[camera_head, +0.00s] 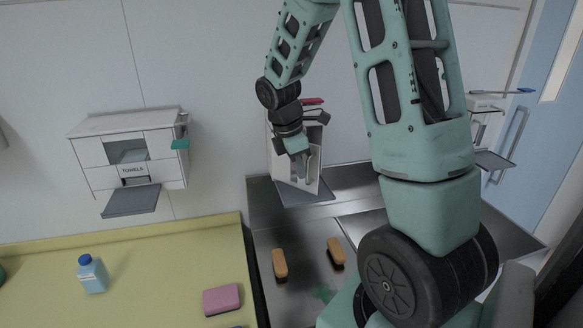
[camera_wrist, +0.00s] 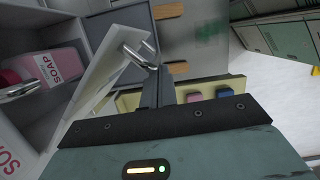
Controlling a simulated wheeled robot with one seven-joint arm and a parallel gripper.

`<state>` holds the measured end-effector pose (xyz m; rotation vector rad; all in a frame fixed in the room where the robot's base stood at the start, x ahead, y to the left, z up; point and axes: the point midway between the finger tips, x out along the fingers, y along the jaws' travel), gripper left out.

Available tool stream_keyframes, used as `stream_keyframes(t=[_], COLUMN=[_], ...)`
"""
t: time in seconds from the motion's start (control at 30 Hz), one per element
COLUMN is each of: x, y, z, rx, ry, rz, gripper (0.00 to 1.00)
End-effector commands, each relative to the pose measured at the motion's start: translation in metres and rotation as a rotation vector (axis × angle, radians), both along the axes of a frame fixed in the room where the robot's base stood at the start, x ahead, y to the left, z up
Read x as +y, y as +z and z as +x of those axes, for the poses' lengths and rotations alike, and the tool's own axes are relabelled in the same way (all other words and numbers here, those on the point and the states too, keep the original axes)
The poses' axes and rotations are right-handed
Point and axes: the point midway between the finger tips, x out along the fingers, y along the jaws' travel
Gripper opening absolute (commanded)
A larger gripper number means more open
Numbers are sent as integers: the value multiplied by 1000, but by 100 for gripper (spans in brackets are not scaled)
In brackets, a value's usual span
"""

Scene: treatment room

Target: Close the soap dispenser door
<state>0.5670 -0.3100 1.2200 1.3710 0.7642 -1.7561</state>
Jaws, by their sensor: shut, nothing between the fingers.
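The soap dispenser (camera_head: 273,150) is a white box on the wall, partly hidden behind my arm in the head view. In the wrist view its open inside is at the left, with a pink soap bottle (camera_wrist: 62,63) in it. Its door (camera_wrist: 103,75) stands open as a pale tilted panel beside the opening. My gripper (camera_wrist: 160,72) is shut and empty, just to the right of the door panel. Whether the fingers touch the panel cannot be told. In the head view my gripper (camera_head: 301,172) is in front of the dispenser.
A steel sink counter (camera_head: 265,215) with two brown brushes (camera_head: 280,264) (camera_head: 336,251) lies below. A yellow counter (camera_head: 150,265) at left holds a blue bottle (camera_head: 92,274) and a pink sponge (camera_head: 221,299). A towel dispenser (camera_head: 88,151) hangs on the wall at left.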

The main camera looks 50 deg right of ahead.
Motion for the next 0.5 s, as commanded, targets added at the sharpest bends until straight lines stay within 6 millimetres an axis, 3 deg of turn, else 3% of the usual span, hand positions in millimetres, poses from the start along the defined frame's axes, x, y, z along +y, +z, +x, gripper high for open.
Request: stream_keyframes(t=[0.5], x=[-7], y=[0], z=[-2], rx=[-1], ry=[-3], rz=[0], gripper=[0])
